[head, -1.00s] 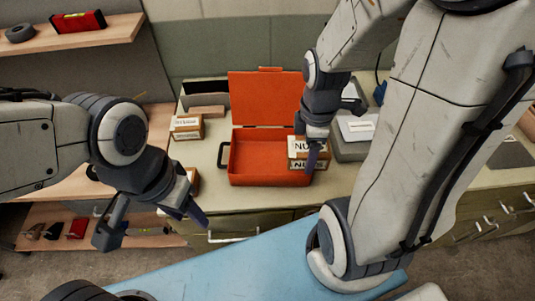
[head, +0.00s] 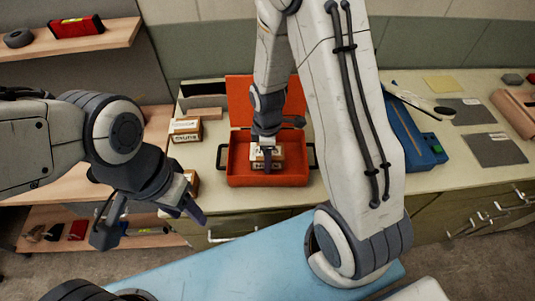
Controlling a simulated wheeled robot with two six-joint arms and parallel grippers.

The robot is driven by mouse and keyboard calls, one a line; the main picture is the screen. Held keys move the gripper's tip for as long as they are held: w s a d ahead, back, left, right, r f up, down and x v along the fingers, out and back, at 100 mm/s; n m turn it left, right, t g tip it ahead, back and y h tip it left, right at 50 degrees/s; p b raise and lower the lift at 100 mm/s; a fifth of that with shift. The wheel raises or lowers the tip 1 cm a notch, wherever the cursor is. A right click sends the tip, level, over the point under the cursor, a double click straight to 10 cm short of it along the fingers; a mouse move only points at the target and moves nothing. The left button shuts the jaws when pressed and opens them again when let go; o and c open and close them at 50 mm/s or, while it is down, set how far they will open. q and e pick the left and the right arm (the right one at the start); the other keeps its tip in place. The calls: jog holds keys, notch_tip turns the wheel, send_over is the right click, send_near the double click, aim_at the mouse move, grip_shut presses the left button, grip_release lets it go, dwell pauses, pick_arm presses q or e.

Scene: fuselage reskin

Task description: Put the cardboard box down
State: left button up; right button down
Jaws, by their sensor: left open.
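A small brown cardboard box (head: 258,155) with white labels is in my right gripper (head: 267,158), over the inside of the open orange case (head: 240,178). One finger shows in front of the box, and the other is hidden. I cannot tell whether the box touches the case floor. The case stands on the bench with its lid raised at the back. My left gripper (head: 152,225) is open and empty in front of the bench's left end, with its fingers spread apart.
Another labelled cardboard box (head: 186,130) stands left of the case, and one more (head: 192,181) is partly behind my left gripper. A blue tool case (head: 412,135) and dark flat sheets (head: 495,149) lie to the right. A light blue surface (head: 235,262) is in front.

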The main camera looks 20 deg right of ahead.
jog(key=shift+f, duration=0.2)
jog(key=shift+f, duration=0.1)
grip_release()
notch_tip(320, 180, up, 12)
jog(key=shift+f+b, duration=0.2)
jog(key=shift+b, duration=0.35)
jog(key=shift+a+r, duration=0.1)
jog(key=shift+r, duration=0.2)
jog(key=s+a+r+m, duration=0.3)
jog(key=s+a, duration=0.3)
jog(key=s, duration=0.3)
jog(key=s+a+r+m+y, duration=0.1)
jog(key=s+a+r+m, duration=0.2)
jog(key=s+a, duration=0.3)
jog(key=s, duration=0.3)
jog(key=shift+a+r+m, duration=0.15)
jog(key=shift+r+m, duration=0.05)
jog(key=shift+m, duration=0.1)
